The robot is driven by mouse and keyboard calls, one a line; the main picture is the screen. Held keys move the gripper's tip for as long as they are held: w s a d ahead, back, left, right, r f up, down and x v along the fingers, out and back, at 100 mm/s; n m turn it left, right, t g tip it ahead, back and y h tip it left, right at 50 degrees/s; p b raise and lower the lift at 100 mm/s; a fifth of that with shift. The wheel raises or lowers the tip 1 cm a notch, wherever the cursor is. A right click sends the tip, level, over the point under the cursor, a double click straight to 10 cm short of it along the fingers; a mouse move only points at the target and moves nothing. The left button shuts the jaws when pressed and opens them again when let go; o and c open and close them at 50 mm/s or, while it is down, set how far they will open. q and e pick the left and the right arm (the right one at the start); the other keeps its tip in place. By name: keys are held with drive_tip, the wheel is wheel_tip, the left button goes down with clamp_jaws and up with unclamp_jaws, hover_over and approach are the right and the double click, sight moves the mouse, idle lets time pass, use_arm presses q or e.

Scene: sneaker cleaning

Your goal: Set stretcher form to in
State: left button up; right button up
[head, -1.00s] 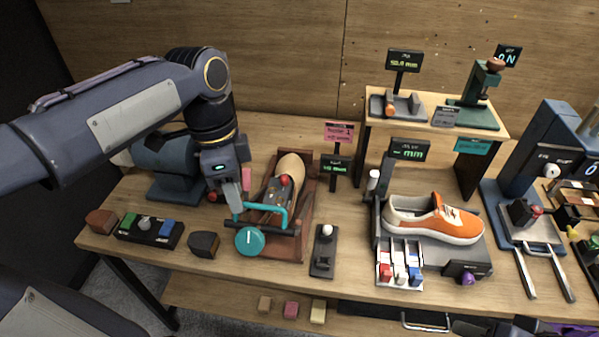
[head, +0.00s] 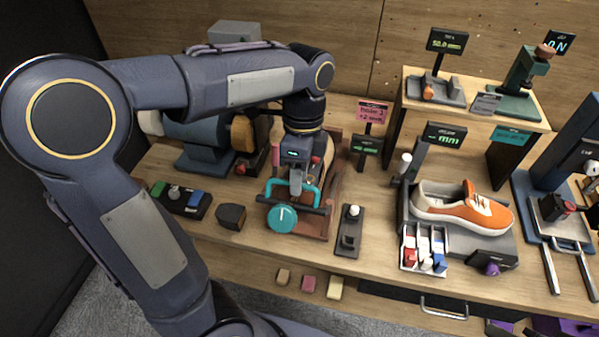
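The stretcher (head: 333,185) stands in a brown wooden frame left of the table's middle. It has a teal U-shaped handle (head: 313,196) and a round teal dial (head: 282,219) at its front. My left gripper (head: 296,186) points down over the front of the stretcher, at the teal handle. Its fingers look close together, but whether they hold anything cannot be told. My gripper and wrist hide most of the wooden form. A small green-lit display (head: 366,146) stands behind it, under a pink sign (head: 373,113). My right gripper is not in view.
An orange and white sneaker (head: 463,208) sits on a grey stand to the right. A black lever block (head: 349,232) lies between. A button box (head: 181,199) and a dark brush-like block (head: 231,216) are at the left. A raised wooden shelf (head: 516,118) stands behind the sneaker.

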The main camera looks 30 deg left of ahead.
use_arm(q)
clamp_jaws()
drive_tip(key=shift+f, duration=0.1)
idle(0.3)
hover_over(310, 175)
drive_tip(key=w, duration=0.1)
wheel_tip(310, 175, down, 7)
drive_tip(key=shift+a+f+b, duration=0.15)
drive_tip(key=shift+b, duration=0.15)
drive_tip(key=shift+w+a+f, duration=0.1)
drive_tip(key=shift+w+f, duration=0.2)
drive_tip(key=shift+w, duration=0.25)
unclamp_jaws()
drive_tip(key=shift+w+f, duration=0.1)
drive_tip(key=shift+w, duration=0.1)
drive_tip(key=shift+s, duration=0.15)
